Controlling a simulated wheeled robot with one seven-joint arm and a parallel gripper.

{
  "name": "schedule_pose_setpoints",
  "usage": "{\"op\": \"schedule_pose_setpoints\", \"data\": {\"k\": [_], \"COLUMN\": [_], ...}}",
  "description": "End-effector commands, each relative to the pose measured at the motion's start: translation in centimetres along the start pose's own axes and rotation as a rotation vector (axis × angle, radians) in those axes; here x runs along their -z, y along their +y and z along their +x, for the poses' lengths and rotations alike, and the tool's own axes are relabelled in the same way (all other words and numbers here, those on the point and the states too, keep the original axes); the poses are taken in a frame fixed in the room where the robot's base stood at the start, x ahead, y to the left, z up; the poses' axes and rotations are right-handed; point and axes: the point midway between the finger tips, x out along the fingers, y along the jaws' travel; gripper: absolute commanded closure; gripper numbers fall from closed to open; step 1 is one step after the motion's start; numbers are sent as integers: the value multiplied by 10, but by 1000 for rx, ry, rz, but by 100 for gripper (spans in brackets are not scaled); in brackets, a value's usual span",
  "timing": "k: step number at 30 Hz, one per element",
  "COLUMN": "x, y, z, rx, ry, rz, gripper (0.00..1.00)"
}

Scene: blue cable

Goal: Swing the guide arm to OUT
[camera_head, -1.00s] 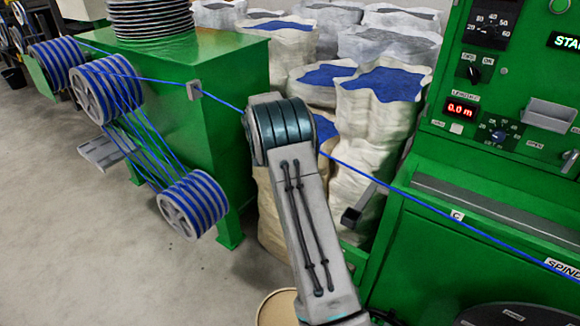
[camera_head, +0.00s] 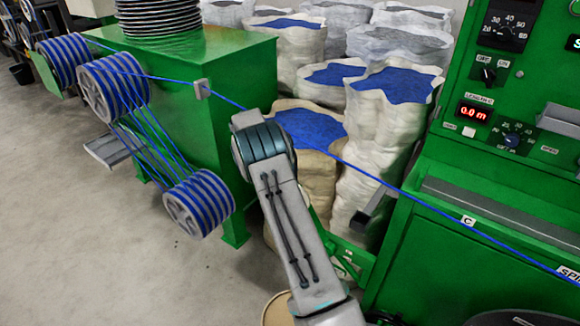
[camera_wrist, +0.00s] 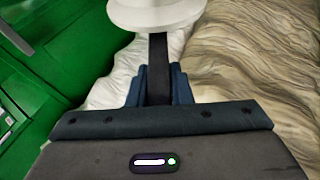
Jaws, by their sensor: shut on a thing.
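In the wrist view, my gripper (camera_wrist: 157,88) has its two blue fingers closed on a dark upright bar (camera_wrist: 158,52). A white round piece (camera_wrist: 157,14) sits at the far end of this bar. I take the bar to be part of the guide arm, but no OUT mark can be read. In the head view my own arm hides the gripper and most of what it holds. A green bracket (camera_head: 352,262) shows just right of my arm, low by the machine. The blue cable (camera_head: 400,192) runs taut from the left pulleys past my arm to the right machine.
Cable-wound pulleys (camera_head: 115,88) and a lower pulley (camera_head: 198,205) stand left. Sacks with blue contents (camera_head: 395,88) crowd behind my arm. A dark-ended grey bar (camera_head: 375,207) juts from the green machine (camera_head: 440,270). A round tan lid (camera_head: 278,308) is below.

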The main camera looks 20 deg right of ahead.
Motion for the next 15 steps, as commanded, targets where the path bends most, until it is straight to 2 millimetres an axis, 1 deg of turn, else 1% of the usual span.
{"op": "schedule_pose_setpoints", "data": {"k": [1, 2, 3, 4, 12, 15], "x": [-1, -1, -1, -1, 2, 2], "y": [-4, -4, -4, -4, 0, 0], "z": [-1, -1, -1, -1, 2, 0], "rx": [7, 7, 8, 7, 3, 3], "ry": [7, 7, 7, 6, 0, 0], "rz": [-6, -6, -7, -6, 2, 2], "gripper": [100, 76, 65, 60, 60, 60]}}
